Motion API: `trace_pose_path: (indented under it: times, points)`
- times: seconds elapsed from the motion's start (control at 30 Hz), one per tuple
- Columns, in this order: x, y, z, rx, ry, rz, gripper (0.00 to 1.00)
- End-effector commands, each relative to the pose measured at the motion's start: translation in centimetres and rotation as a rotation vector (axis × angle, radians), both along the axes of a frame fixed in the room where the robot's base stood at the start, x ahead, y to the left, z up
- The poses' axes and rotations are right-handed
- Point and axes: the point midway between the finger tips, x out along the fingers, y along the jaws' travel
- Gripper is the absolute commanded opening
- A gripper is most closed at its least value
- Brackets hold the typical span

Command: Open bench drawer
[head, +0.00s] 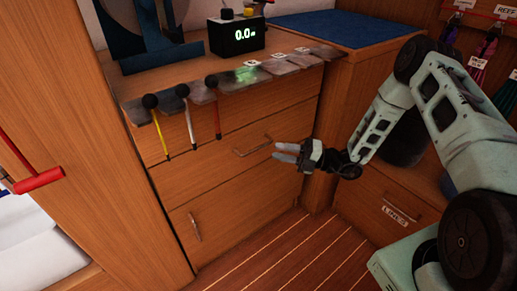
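The wooden bench (300,105) stands in the middle of the head view. Its wide drawer front (205,165) sits under the top and looks flush with the bench. The drawer has a metal bar handle (252,149). My gripper (278,152) is just right of the handle and points left toward it. Its two pale fingers look slightly apart, with nothing seen between them. The fingertips look close to the handle's right end but not around it; I cannot tell the exact depth gap.
Levers with black knobs (182,91) hang over the bench's front edge. A display box (237,36) stands on top. A lower front has an upright handle (195,228). A labelled drawer (372,205) is at right. The striped floor (280,255) in front is clear.

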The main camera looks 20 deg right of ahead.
Motion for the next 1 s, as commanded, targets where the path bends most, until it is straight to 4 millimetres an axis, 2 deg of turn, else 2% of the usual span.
trace_pose_path:
  times: [0.03, 0.2, 0.4, 0.8, 0.83, 0.93, 1.0]
  points:
    - [0.4, 1.1, 0.1, -0.001, -0.001, 0.004, 0.33]
    - [1.9, 3.9, 0.5, -0.002, -0.002, 0.004, 0.33]
    - [3.0, 6.0, 0.8, -0.001, -0.002, 0.002, 0.33]
    - [3.4, 6.7, 1.0, -0.001, 0.000, 0.000, 0.33]
    - [3.4, 6.7, 1.0, -0.001, 0.000, 0.000, 0.30]
    - [3.3, 6.7, 1.0, -0.001, 0.000, 0.000, 0.02]
    - [3.3, 6.7, 1.0, -0.001, 0.000, 0.000, 0.00]
